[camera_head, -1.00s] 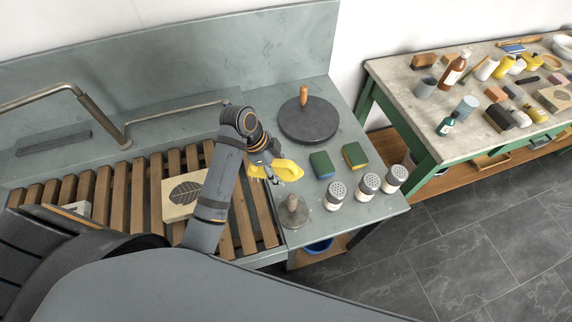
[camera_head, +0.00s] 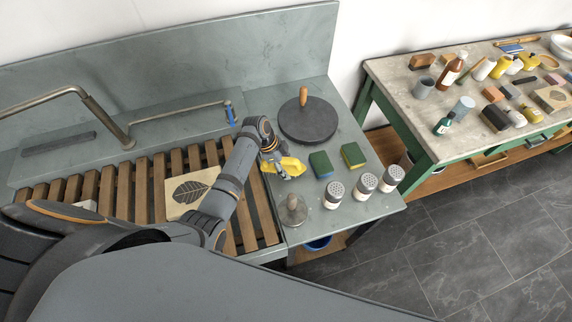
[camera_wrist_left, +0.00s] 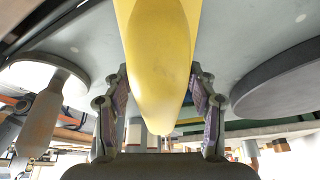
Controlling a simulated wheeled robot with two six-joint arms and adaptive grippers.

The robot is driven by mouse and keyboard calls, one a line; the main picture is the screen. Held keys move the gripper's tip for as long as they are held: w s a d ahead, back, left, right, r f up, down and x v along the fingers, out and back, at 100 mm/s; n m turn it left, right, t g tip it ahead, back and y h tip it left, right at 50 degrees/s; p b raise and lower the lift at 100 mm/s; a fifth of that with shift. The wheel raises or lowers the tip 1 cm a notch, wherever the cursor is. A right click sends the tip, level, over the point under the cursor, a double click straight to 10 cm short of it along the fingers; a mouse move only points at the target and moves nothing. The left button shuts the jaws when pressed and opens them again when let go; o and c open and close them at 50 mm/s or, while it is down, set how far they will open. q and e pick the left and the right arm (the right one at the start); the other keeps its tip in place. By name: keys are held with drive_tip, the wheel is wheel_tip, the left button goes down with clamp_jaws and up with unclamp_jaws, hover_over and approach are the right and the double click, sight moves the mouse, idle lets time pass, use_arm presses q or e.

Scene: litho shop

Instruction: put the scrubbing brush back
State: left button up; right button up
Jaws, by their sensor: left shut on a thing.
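My left gripper (camera_head: 272,160) is shut on a smooth yellow body that I take for the scrubbing brush (camera_head: 288,166). It is held above the right part of the sink counter, left of the two sponges. In the left wrist view the yellow brush (camera_wrist_left: 160,60) lies between the two fingers and tapers to a rounded end; no bristles show there. My right gripper is not in view.
Two green-and-yellow sponges (camera_head: 320,164) and several shakers (camera_head: 363,185) stand right of the gripper. A grey disc with a wooden knob (camera_head: 308,122) is behind. A knobbed stopper (camera_head: 293,212) stands in front. A wooden slatted rack (camera_head: 118,185) holds a leaf block (camera_head: 188,190). A blue item (camera_head: 230,116) is at the rail.

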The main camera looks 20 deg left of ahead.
use_arm(q)
drive_tip(key=shift+f, duration=0.2)
drive_tip(key=o, duration=1.1)
drive_tip(key=shift+r, duration=0.15)
drive_tip(key=b+v, duration=0.1)
drive_tip(key=v, duration=1.1)
